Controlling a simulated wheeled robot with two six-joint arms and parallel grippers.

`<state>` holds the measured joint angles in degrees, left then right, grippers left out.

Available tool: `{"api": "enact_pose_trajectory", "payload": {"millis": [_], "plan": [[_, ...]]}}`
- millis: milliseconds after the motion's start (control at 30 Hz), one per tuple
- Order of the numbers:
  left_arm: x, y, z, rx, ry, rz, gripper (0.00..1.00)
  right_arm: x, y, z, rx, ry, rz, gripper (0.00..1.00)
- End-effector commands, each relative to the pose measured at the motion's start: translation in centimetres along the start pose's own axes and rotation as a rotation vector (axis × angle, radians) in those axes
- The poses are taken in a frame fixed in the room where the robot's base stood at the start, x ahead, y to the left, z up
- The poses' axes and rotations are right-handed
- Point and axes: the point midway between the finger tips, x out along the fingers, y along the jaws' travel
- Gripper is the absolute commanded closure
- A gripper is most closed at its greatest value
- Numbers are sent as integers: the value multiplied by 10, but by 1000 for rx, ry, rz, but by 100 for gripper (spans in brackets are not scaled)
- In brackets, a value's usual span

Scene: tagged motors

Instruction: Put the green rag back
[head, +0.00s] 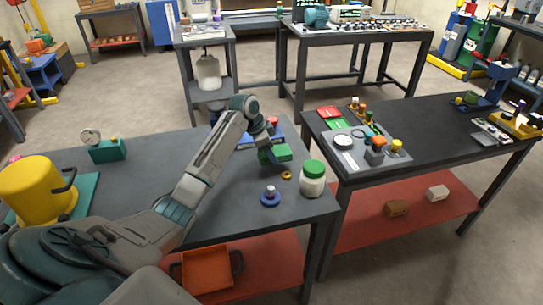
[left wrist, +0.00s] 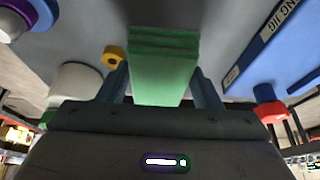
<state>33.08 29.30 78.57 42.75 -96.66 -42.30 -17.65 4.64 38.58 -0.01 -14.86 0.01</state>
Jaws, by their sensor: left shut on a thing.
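The green rag (head: 281,153) is a folded, blocky piece at the back right of the near left table (head: 130,180). My left gripper (head: 270,154) is shut on it. In the left wrist view the rag (left wrist: 163,78) fills the space between the two fingers (left wrist: 160,88), its layered edge facing outward. I cannot tell whether the rag touches the table. On the right-hand table, a flat green piece (head: 331,124) lies beside a flat red piece (head: 327,112). My right gripper is not in view.
A white jar with a green lid (head: 313,178), a yellow ring (head: 287,175) and a blue round piece (head: 270,197) stand near the rag. A blue labelled jig (left wrist: 262,45) lies on its other side. A grey tray of parts (head: 353,158) sits on the right-hand table.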

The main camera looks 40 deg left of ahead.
Motion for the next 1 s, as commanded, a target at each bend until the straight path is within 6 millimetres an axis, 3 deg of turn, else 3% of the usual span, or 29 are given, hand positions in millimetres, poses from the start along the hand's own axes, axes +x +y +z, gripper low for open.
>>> {"api": "enact_pose_trajectory", "payload": {"millis": [133, 433, 733, 767, 833, 867, 1000], "plan": [[5, -3, -7, 0, -1, 1, 63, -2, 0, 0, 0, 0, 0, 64], [35, -3, 7, 0, -2, 1, 63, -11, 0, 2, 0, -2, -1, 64], [38, -3, 8, 0, -1, 0, 63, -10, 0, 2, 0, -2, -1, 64], [38, -3, 8, 0, -1, -1, 38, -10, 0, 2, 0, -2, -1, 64], [38, -3, 8, 0, -1, -1, 24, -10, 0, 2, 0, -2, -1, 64], [38, -3, 8, 0, -1, -1, 20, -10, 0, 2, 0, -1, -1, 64], [38, -3, 8, 0, -1, 0, 20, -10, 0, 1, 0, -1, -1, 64]]}}
